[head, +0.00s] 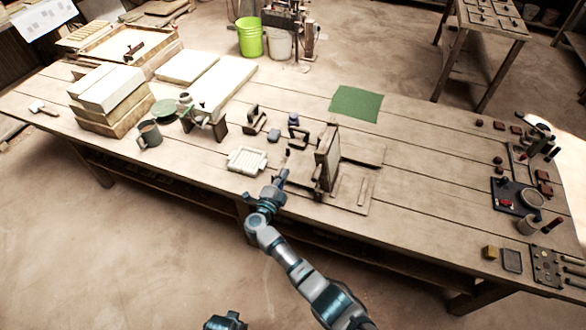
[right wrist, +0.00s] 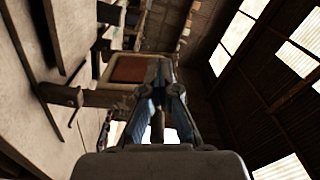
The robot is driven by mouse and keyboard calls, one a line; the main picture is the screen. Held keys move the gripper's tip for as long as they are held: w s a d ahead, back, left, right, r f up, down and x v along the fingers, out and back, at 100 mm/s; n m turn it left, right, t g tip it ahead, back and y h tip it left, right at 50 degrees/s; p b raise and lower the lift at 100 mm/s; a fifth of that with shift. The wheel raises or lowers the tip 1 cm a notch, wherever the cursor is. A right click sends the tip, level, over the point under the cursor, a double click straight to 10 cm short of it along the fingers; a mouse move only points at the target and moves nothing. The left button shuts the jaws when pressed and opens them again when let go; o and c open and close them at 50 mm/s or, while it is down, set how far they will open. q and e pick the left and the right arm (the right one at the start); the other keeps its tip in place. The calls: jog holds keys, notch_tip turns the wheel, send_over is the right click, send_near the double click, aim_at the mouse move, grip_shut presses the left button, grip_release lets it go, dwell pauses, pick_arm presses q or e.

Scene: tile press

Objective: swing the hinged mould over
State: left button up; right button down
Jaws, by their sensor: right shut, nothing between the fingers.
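The hinged mould (head: 327,158) stands upright, its panel edge-on, on a flat wooden base (head: 352,196) near the front edge of the bench. In the right wrist view the mould shows as a wooden frame around a reddish-brown panel (right wrist: 127,69). My right gripper (head: 283,177) is just left of the mould in the head view, above the bench's front edge. Its fingers (right wrist: 158,68) are together and empty, in front of part of the frame. I cannot tell whether they touch it. My left gripper's fingers do not show.
A green mat (head: 356,103) lies at the back. Boards between mat and right end are clear.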

jog(key=f+b, duration=0.3)
jog(key=b, duration=0.1)
jog(key=w+a+f+b, duration=0.1)
jog(key=f+b, duration=0.3)
jog(key=b, duration=0.1)
jog(key=w+a+f+b, duration=0.1)
jog(key=f+b, duration=0.2)
jog(key=b, duration=0.1)
jog(key=shift+a+f, duration=0.2)
jog(key=shift+f, duration=0.15)
jog(key=c, duration=1.9)
grip_release()
jog(key=shift+r, duration=0.4)
jog(key=o, duration=0.9)
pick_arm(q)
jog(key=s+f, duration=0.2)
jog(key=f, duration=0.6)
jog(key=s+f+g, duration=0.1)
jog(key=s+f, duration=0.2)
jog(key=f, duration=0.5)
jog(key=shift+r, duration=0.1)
